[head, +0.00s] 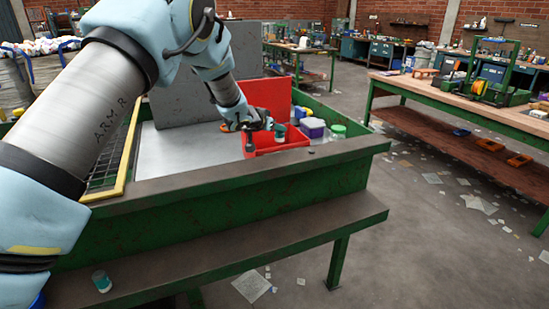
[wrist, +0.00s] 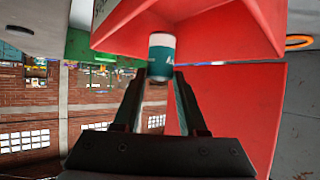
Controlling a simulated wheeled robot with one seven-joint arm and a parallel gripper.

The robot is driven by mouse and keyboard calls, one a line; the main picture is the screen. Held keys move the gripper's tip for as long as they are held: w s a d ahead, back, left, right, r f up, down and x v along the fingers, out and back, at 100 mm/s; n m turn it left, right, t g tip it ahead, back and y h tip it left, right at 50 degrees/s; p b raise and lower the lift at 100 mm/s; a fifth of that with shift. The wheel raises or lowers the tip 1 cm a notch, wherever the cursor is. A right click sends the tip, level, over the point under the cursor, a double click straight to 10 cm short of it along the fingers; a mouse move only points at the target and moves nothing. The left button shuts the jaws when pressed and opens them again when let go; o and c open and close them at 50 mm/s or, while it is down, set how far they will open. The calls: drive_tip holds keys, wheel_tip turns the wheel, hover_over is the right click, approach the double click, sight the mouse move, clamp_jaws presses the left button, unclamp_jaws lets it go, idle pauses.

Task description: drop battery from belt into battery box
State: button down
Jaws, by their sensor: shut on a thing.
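A teal-and-white battery (wrist: 161,57) is held between the fingertips of my gripper (wrist: 159,80) in the wrist view. In the head view the battery (head: 280,131) shows as a small teal cylinder against the red box. The red battery box (head: 292,146), with a tall red back panel, stands at the right end of the green-framed station. My gripper (head: 268,123) is shut on the battery over the box opening. The box also fills much of the wrist view (wrist: 235,100). The box floor is mostly hidden, and I cannot tell the battery's exact height above it.
Right of the box are a purple-and-white container (head: 312,128) and a green-lidded jar (head: 338,131). A grey panel (head: 200,95) rises behind the grey surface (head: 180,150). Another teal-and-white cylinder (head: 101,281) stands on the lower front ledge. A workbench (head: 470,95) is at right.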

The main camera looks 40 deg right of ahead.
drive_tip(key=shift+c, duration=1.9)
unclamp_jaws()
drive_tip(key=b+v, duration=0.3)
drive_tip(key=v, duration=0.7)
drive_tip(key=shift+a, duration=0.35)
drive_tip(key=shift+s+r, duration=0.1)
drive_tip(key=shift+r, duration=0.05)
